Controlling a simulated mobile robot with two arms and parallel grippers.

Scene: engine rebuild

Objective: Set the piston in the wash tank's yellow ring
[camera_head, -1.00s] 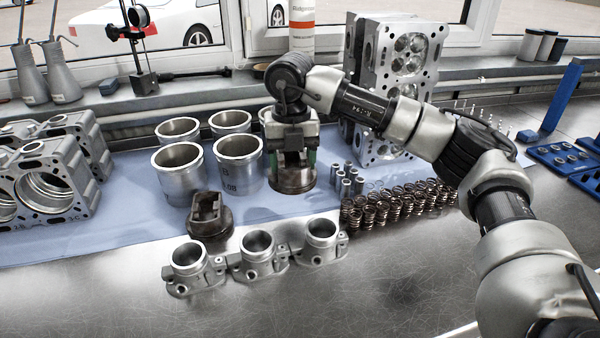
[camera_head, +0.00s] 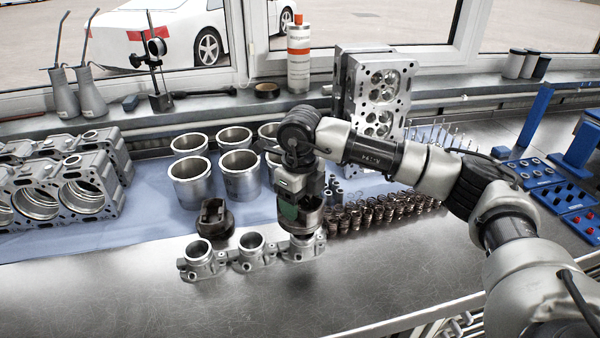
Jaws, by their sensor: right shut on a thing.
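The gripper hides part of the piston. A second dark piston (camera_head: 214,218) stands alone at the front edge of the blue mat. The wash tank and its yellow ring are not in view. My left gripper is not in view.
Throttle bodies (camera_head: 250,250) stand on the metal bench (camera_head: 200,310) close below the held piston. Behind are cylinder liners (camera_head: 190,180), springs (camera_head: 390,208) and a cylinder head (camera_head: 375,95). An engine block (camera_head: 90,190) is at left. The bench's front is clear.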

